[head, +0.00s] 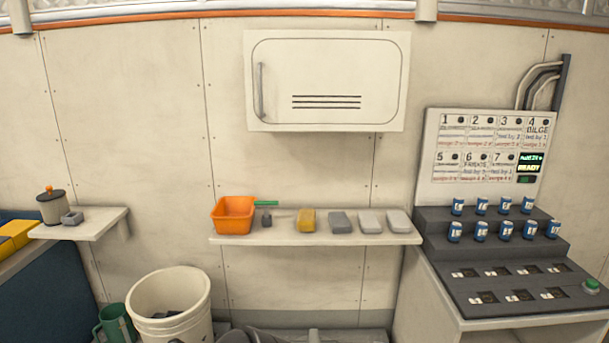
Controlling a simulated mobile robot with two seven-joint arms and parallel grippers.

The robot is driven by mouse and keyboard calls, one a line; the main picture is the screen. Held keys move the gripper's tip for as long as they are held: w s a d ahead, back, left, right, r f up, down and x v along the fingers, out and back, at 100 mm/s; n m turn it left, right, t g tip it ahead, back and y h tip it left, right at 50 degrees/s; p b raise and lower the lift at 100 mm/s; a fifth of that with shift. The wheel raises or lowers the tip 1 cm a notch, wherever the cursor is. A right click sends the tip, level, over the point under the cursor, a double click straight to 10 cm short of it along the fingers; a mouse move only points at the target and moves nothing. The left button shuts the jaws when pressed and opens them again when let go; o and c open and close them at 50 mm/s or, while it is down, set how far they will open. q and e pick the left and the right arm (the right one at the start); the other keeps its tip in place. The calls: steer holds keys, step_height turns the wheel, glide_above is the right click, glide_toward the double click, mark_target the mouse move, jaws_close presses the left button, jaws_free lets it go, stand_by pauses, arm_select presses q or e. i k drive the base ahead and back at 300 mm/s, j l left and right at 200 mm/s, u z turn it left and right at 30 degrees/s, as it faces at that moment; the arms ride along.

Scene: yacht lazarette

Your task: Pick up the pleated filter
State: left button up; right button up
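I cannot make out a pleated filter for certain in the head view. A lidded grey canister (51,207) with an orange knob stands on the small left shelf, with a small grey block (72,218) beside it. Several small blue-and-white cylinders (480,231) stand in two rows on the dark stepped rack at the right; their details are too small to tell. A white bucket (150,296) on the lower left holds dark, unclear contents. Neither of my grippers is in view.
The middle shelf (290,240) carries an orange bin (233,215), a green-handled brush (267,217), a yellow sponge (306,220) and several grey blocks. A closed cabinet (327,80) hangs above. A green mug (115,323) stands left of the bucket. A slotted console (510,287) is at right.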

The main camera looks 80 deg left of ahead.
mark_target(53, 204)
steer(key=u, duration=4.05)
steer(key=z, duration=0.65)
steer(key=i+j+z, duration=0.25)
steer(key=z, duration=0.2)
steer(key=i+j+z, duration=0.15)
steer(key=j+z, duration=0.3)
steer(key=i+j+z, duration=0.15)
steer(key=j, duration=0.3)
steer(key=j+z, duration=0.2)
steer(key=j, duration=0.25)
steer(key=i+j, duration=0.1)
steer(key=j, duration=0.35)
steer(key=i+j+z, duration=0.1)
steer(key=j, duration=0.35)
